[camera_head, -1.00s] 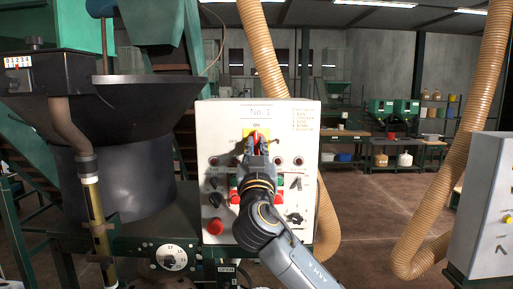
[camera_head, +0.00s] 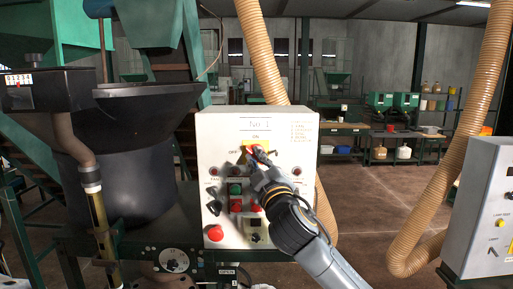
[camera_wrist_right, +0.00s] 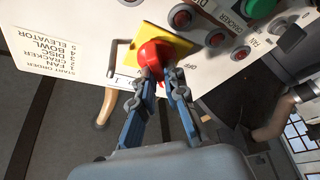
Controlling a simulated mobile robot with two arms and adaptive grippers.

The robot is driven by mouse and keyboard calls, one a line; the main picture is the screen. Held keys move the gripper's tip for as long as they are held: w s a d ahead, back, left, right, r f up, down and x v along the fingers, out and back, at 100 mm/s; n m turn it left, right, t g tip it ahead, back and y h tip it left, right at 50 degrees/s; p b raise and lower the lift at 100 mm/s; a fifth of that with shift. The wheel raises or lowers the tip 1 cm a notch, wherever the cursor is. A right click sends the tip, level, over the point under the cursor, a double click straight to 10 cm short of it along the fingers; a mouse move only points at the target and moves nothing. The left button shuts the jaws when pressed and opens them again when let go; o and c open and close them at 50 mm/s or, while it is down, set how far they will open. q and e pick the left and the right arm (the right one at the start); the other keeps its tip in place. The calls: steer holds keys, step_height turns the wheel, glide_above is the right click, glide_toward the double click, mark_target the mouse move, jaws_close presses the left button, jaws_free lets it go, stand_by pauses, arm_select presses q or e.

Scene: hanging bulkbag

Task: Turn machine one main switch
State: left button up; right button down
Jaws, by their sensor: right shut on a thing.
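The machine one panel (camera_head: 222,135) is a white box marked "No 1". Its main switch is a red rotary knob (camera_wrist_right: 150,54) on a yellow plate (camera_wrist_right: 172,42), with ON and OFF labels. The yellow plate also shows in the head view (camera_head: 250,147). My right gripper (camera_wrist_right: 158,84) is shut on the red knob, one finger on each side. In the head view my right gripper (camera_head: 260,160) reaches up from the lower right and partly covers the knob. My left gripper is not in view.
Below the switch are several buttons and small knobs, including a large red button (camera_head: 215,233). A black hopper (camera_head: 120,160) stands on the left. A tan hose (camera_head: 262,60) hangs behind the panel. Another grey control box (camera_head: 490,210) stands at the right.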

steer(key=n+g+p, duration=0.1)
steer(key=n, duration=0.3)
steer(key=n+g, duration=0.2)
steer(key=n, duration=0.3)
steer(key=shift+y+p, duration=0.35)
steer(key=shift+y, duration=0.05)
steer(key=shift+g, duration=0.3)
steer(key=c, duration=1.4)
jaws_free()
steer(key=v, duration=1.2)
steer(key=shift+s, duration=0.1)
